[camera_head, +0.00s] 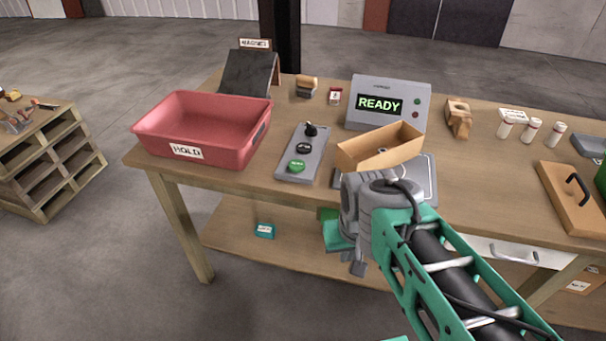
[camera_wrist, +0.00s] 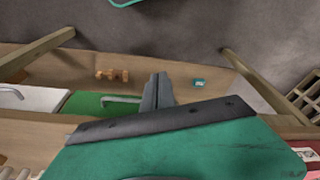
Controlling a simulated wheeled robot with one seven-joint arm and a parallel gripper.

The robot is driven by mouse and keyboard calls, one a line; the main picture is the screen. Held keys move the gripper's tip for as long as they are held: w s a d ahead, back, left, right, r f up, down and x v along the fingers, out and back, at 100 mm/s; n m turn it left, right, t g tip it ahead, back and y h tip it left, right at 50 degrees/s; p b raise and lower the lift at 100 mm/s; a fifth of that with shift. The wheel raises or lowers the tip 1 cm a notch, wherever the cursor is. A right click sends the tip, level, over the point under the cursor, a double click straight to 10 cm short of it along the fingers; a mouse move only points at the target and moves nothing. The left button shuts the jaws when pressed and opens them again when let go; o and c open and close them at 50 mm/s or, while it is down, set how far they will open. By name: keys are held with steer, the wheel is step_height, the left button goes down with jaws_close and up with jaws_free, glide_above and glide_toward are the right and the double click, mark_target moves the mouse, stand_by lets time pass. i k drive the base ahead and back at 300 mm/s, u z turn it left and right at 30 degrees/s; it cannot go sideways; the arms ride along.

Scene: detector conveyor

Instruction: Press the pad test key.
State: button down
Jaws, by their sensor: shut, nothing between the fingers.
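A grey key panel (camera_head: 285,171) lies on the bench, with a green key (camera_head: 297,166), a black key (camera_head: 304,148) and a black knob (camera_head: 311,131). The key labels are too small to read, so I cannot tell which is the pad test key. A grey detector unit (camera_head: 410,92) behind shows READY in green. My gripper (camera_head: 358,268) is at the front edge of the bench, right of and nearer than the panel, not touching any key. In the wrist view my gripper (camera_wrist: 157,90) has its fingers together and empty, with the lower shelf below them.
A red HOLD bin (camera_head: 200,115) stands left of the panel. A cardboard tray (camera_head: 375,150) rests on a grey plate (camera_head: 427,183) close to my arm. A wooden lid (camera_head: 570,200) with a black handle and several small bottles (camera_head: 531,131) are at right.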

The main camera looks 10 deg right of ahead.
mark_target(297, 165)
steer(key=k, duration=1.35)
steer(key=u, duration=0.5)
steer(key=i, duration=0.6)
steer(key=u, duration=0.8)
steer(key=i, duration=0.85)
steer(key=z, duration=0.5)
steer(key=i, duration=0.6)
steer(key=z, duration=0.5)
